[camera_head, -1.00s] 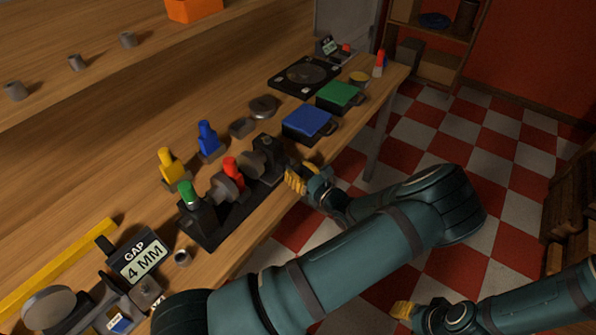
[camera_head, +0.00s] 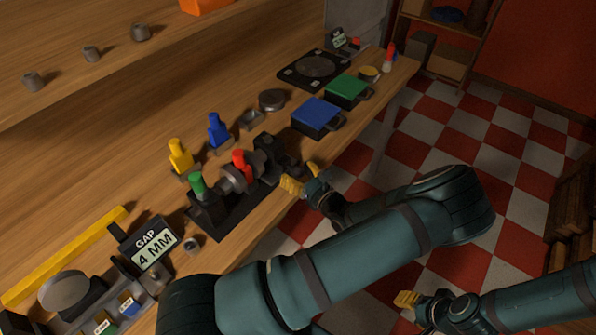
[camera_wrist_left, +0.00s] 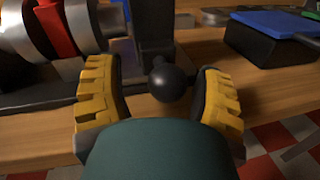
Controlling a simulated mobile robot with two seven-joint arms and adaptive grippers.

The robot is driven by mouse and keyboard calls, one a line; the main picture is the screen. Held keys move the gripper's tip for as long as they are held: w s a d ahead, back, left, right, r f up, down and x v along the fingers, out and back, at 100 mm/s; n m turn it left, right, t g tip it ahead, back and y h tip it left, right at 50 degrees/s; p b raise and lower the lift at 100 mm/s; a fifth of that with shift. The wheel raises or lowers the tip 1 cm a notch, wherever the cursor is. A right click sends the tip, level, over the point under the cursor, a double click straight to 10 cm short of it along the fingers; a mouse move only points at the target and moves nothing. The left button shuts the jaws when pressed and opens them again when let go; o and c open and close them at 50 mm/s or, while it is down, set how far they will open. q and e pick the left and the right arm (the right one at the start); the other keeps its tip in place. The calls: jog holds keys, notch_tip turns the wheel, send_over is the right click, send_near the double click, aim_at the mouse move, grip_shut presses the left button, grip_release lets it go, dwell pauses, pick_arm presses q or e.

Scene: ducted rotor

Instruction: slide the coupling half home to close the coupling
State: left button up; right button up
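The coupling sits on a black stand (camera_head: 222,224) on the bench, between a green-knobbed post (camera_head: 198,185) and a black block (camera_head: 268,146). Its metal discs (camera_head: 235,180) have a red-handled piece (camera_head: 241,161) at them; the discs and red part also show at the left edge of the left wrist view (camera_wrist_left: 75,25). A black ball knob (camera_wrist_left: 168,80) sticks out from the black upright. My left gripper (camera_head: 302,178) is open, its yellow fingers on either side of the knob, with space visible to each. My right gripper (camera_head: 416,306) is low over the floor, its fingers partly hidden.
A display (camera_head: 152,245) reads "GAP 4 MM". Yellow (camera_head: 180,157) and blue (camera_head: 217,132) knobbed pieces stand behind the coupling. Blue (camera_head: 316,116) and green (camera_head: 347,90) boxes lie farther along the bench. The checkered floor (camera_head: 450,140) is open beyond the bench edge.

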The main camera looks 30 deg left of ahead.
pick_arm(q)
jog(key=shift+w, duration=0.1)
jog(key=shift+d, duration=0.15)
jog(key=v, duration=1.2)
